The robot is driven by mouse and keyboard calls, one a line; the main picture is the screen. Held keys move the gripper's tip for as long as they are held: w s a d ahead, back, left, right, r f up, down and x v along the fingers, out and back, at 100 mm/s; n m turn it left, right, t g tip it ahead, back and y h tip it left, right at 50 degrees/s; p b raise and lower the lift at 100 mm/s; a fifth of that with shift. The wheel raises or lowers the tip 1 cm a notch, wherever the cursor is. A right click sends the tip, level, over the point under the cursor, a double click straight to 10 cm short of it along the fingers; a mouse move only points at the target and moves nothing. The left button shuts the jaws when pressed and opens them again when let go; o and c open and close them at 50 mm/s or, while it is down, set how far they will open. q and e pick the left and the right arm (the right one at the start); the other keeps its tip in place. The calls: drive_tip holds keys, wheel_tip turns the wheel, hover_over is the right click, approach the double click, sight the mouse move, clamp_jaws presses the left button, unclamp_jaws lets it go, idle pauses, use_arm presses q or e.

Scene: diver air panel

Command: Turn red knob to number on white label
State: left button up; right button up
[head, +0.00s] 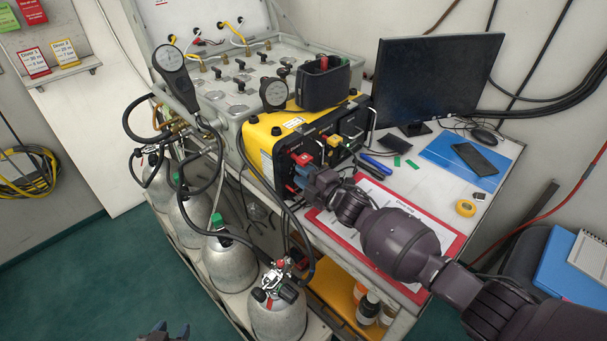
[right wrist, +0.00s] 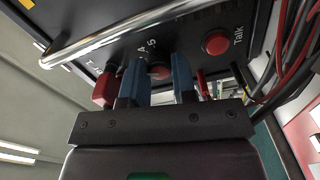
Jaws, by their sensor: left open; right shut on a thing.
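The yellow-and-black panel box (head: 262,138) stands on the table, its black front towards my right arm. A small white label (head: 293,122) is on its yellow top; its text is too small to read. In the right wrist view a red knob (right wrist: 158,72) sits on the black front, with the digits 4 and 5 printed beside it. My right gripper (right wrist: 157,82) has its blue fingers on either side of this knob and is shut on it; it also shows in the head view (head: 301,175). My left gripper (head: 164,332) is open and only partly visible at the bottom edge.
A red block-like part (right wrist: 104,90) and a red Talk button (right wrist: 215,43) flank the knob. A metal handle (right wrist: 130,35) crosses the front. Grey gas cylinders (head: 230,262) with hoses stand left below. A monitor (head: 430,80) and red-edged clipboard (head: 440,228) are on the table.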

drive_tip(key=o, duration=0.9)
drive_tip(key=v, duration=1)
drive_tip(key=shift+s+d+p, duration=0.25)
drive_tip(key=shift+s+p, duration=0.05)
drive_tip(key=shift+d, duration=0.1)
